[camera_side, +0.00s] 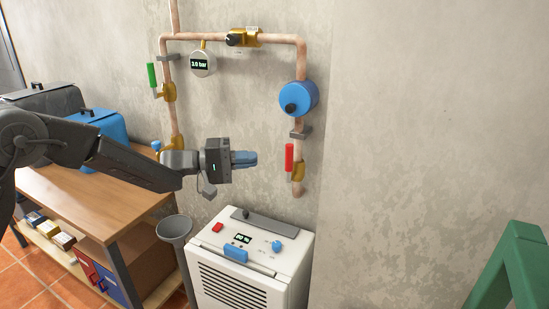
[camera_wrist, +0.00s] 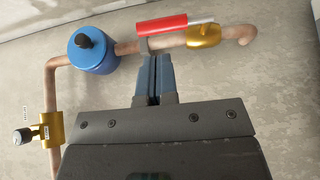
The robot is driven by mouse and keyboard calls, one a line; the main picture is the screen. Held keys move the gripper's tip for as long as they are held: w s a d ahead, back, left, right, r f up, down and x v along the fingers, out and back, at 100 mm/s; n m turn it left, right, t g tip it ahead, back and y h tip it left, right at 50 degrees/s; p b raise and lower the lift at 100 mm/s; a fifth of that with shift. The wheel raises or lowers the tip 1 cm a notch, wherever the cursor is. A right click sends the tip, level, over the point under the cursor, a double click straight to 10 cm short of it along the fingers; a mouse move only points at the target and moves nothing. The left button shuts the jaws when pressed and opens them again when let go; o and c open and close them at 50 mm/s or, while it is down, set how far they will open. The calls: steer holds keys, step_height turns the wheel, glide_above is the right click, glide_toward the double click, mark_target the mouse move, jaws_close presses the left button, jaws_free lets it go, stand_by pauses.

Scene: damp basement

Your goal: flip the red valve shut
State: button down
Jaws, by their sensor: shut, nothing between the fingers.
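The red valve handle (camera_side: 289,157) stands upright, alongside the copper pipe, on a brass valve body (camera_side: 298,171) at the lower right end of the pipework. My gripper (camera_side: 256,158) is shut and empty, with blue fingers, to the left of the red handle in the side view. A gap shows between the fingertips and the handle there. In the wrist view the red handle (camera_wrist: 162,24) lies along the pipe beyond my closed fingertips (camera_wrist: 154,57), with the brass body (camera_wrist: 203,35) to its right. Whether the fingertips touch anything is hard to tell there.
A blue round unit (camera_side: 298,98) with a black knob sits on the pipe above the red valve. A pressure gauge (camera_side: 202,63) reads 3.0 bar. A green-handled valve (camera_side: 152,75) is at left. A white dehumidifier-like machine (camera_side: 250,260) stands below. A green frame (camera_side: 515,265) is at right.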

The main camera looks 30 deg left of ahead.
mark_target(286, 157)
steer(key=x, duration=0.6)
steer(key=shift+d+r+m+y, duration=0.2)
steer(key=shift+d+m+y, duration=0.2)
steer(key=shift+d+y, duration=0.1)
stand_by(0.3)
steer(key=d+f+m+g+y, duration=0.2)
steer(key=d+m+y, duration=0.3)
steer(key=y, duration=0.6)
steer(key=d+g, duration=0.1)
steer(key=d, duration=0.1)
steer(key=shift+d+f+y, duration=0.2)
steer(key=shift+d+y, duration=0.1)
steer(key=shift+a, duration=0.15)
steer(key=shift+w+a+f, duration=0.1)
steer(key=shift+a+f, duration=0.25)
steer(key=shift+a, duration=0.25)
